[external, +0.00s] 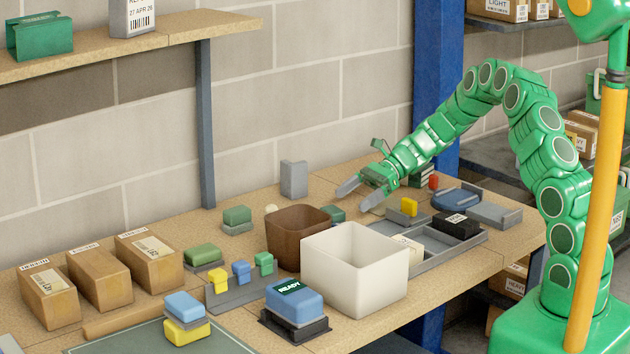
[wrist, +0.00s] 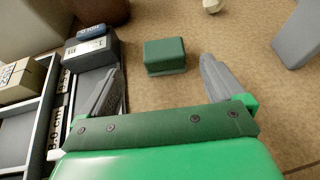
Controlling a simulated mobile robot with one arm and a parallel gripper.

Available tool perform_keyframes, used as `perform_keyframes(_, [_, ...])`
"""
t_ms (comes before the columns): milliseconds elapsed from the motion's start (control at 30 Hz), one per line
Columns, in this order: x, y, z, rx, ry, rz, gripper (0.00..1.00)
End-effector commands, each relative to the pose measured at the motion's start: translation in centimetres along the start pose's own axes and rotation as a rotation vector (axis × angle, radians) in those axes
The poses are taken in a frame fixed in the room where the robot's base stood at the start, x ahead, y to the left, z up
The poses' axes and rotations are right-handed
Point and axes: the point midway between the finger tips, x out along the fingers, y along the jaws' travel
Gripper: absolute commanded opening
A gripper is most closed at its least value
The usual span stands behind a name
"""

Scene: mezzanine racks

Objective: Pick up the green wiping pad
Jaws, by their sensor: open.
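A small green block (wrist: 165,53), the likely green wiping pad, lies on the tabletop in the wrist view, ahead of my fingers and roughly between their lines. It also shows in the external view (external: 336,213), partly hidden behind the white bin. My gripper (external: 354,200) is open and empty. Its two grey fingers (wrist: 161,68) point toward the block without touching it. Other green-topped pads stand farther left in the external view: one on a grey base (external: 237,214) and a lower one (external: 203,252). Which of these is the wiping pad is not certain.
A brown bin (external: 296,240) and a white bin (external: 335,275) stand close by the block. A grey upright piece (external: 294,179) stands near the wall. A grey divided tray (external: 470,247) lies at right. Bare tabletop surrounds the block in the wrist view.

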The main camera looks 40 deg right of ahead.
Motion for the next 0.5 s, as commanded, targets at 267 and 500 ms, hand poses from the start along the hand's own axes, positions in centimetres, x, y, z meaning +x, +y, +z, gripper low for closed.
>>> perform_keyframes(267, [0.9,-0.6,-0.6,0.023,-0.008,-0.013,0.96])
perform_keyframes(500, [2.8,-0.6,-0.6,0.022,-0.008,-0.013,0.96])
